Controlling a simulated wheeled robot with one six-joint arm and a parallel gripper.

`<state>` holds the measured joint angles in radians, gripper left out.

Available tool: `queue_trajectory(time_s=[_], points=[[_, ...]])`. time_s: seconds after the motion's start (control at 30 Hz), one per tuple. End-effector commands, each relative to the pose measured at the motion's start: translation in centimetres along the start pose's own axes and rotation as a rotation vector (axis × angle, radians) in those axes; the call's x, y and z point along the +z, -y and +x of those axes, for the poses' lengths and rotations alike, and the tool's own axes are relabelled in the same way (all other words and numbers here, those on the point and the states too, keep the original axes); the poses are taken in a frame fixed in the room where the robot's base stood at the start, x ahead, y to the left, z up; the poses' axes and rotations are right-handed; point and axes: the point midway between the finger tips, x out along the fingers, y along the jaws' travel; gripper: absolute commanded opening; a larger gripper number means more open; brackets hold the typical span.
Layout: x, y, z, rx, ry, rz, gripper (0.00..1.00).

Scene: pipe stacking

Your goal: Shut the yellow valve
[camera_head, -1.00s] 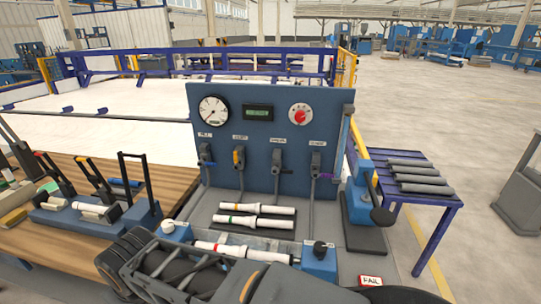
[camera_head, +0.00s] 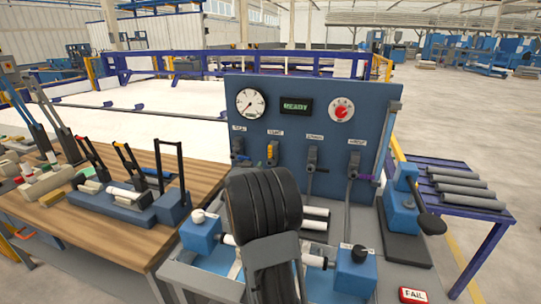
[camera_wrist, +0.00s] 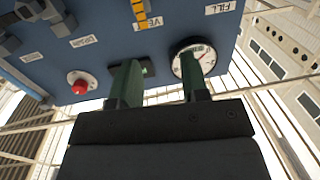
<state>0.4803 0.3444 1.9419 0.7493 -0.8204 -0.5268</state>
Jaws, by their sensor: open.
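The yellow valve (camera_head: 273,152) sits on the blue panel (camera_head: 310,95), under the label that reads VENT in the wrist view. Its yellow handle points roughly up and down in the head view. It also shows at the top edge of the wrist view (camera_wrist: 140,10), partly cut off. My gripper (camera_wrist: 159,62) is open and empty, with its two green-dark fingers apart in front of the panel. The valve lies beyond the fingertips, not between them. In the head view my dark arm hides the gripper.
A gauge (camera_head: 250,102), a READY display (camera_head: 296,106) and a red knob (camera_head: 341,110) are above the valves. White pipes (camera_head: 314,218) and blue clamps (camera_head: 356,270) lie below.

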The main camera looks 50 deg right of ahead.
Motion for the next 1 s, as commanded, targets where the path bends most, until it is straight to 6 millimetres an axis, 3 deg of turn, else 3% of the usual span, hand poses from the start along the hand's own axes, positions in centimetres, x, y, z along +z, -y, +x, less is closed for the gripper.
queue_trajectory(time_s=[0.2, 0.7, 1.0], points=[[0.6, -2.2, 2.6, 0.093, -0.043, -0.012, 0.41], [0.1, -3.0, 11.7, 0.092, -0.044, -0.012, 0.41], [0.0, -3.2, 14.4, 0.091, -0.043, -0.011, 0.41]])
